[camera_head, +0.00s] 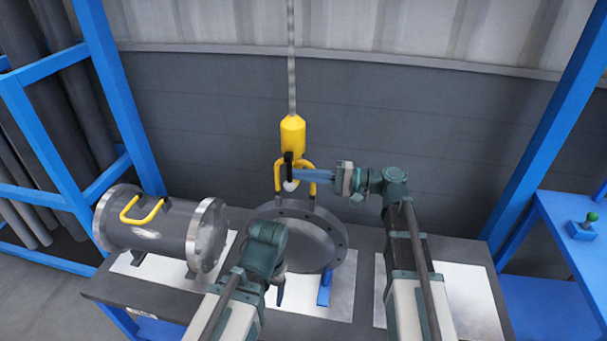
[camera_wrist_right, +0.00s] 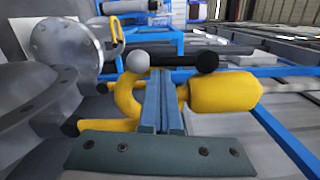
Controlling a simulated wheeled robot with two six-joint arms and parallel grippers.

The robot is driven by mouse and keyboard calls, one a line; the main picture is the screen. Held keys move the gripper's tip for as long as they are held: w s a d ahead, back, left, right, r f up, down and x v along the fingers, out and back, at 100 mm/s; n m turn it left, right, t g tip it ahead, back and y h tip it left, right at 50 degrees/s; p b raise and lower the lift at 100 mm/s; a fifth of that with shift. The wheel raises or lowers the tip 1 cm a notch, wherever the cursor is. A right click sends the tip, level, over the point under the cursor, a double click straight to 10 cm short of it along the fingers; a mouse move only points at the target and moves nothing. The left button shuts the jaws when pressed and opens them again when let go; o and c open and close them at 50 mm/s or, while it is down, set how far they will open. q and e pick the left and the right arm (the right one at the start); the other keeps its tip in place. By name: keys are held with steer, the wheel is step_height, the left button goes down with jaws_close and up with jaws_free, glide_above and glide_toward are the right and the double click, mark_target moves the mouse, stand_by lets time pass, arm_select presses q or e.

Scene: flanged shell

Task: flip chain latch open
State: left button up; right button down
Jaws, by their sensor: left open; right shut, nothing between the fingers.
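A yellow hook block (camera_head: 292,137) hangs from a chain (camera_head: 291,60) above an upright grey flanged disc (camera_head: 302,248). A black latch bar (camera_head: 289,160) with a pale ball (camera_head: 290,186) sits at the hook. In the right wrist view the latch bar (camera_wrist_right: 172,59) runs sideways, between a white ball (camera_wrist_right: 137,61) and a black ball (camera_wrist_right: 207,62). My right gripper (camera_head: 297,174) is shut and empty, its tips (camera_wrist_right: 165,76) right by the bar; I cannot tell whether they touch. My left gripper (camera_head: 281,290) is open, low before the disc and partly hidden by its arm.
A grey flanged cylinder (camera_head: 165,228) with a yellow handle (camera_head: 141,210) lies on the left of the dark table (camera_head: 130,285). A white plate (camera_head: 470,300) lies at right. Blue frames (camera_head: 545,140) stand at both sides, with a green-knobbed control box (camera_head: 584,229) at far right.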

steer(key=s+a+r+m+t+p, duration=0.1)
steer(key=s+r+m+p, duration=0.4)
steer(key=m, duration=1.5)
steer(key=shift+s+a+r, duration=0.45)
steer(key=shift+s, duration=0.7)
